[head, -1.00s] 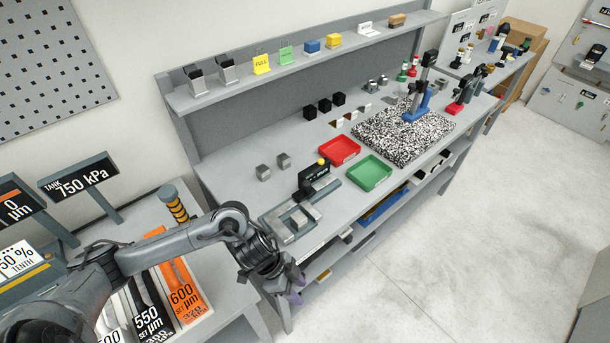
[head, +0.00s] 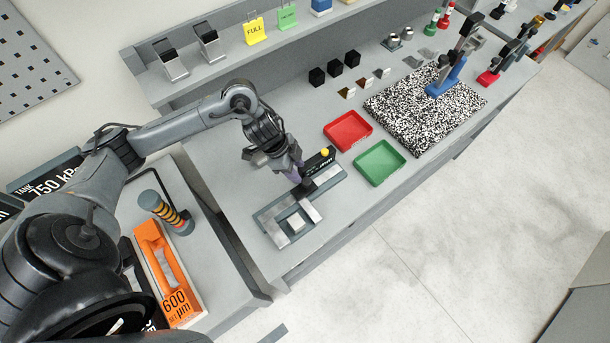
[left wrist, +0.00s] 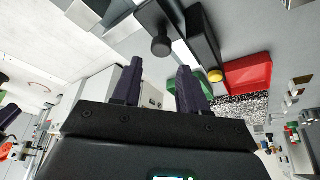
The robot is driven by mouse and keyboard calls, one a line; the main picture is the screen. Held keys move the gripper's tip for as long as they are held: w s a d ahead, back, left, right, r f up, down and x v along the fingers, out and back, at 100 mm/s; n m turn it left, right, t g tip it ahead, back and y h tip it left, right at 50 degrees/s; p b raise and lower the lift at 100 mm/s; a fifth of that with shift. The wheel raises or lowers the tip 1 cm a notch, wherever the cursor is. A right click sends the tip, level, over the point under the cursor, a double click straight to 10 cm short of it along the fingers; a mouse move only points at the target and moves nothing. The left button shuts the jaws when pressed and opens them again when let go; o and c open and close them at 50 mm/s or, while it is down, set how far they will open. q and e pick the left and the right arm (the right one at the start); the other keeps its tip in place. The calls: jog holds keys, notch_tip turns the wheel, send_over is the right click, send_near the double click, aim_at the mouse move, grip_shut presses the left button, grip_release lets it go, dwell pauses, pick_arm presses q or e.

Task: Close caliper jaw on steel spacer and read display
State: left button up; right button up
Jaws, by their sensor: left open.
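The caliper (head: 326,181) lies on the workbench, with its black display housing (head: 321,159) and yellow button at the far end. The display reading is too small to tell.
A red tray (head: 348,130) and a green tray (head: 380,163) sit to the right of the caliper. A speckled plate (head: 408,124) with a blue-based stand lies farther right. Black cubes (head: 334,68) stand behind. An orange 600 µm piece (head: 163,270) lies on the left table.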

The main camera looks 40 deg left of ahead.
aim_at(306, 181)
pick_arm(q)
jog(key=x, duration=0.5)
jog(key=shift+f, duration=0.15)
jog(key=shift+x, duration=0.75)
jog(key=shift+w, duration=0.1)
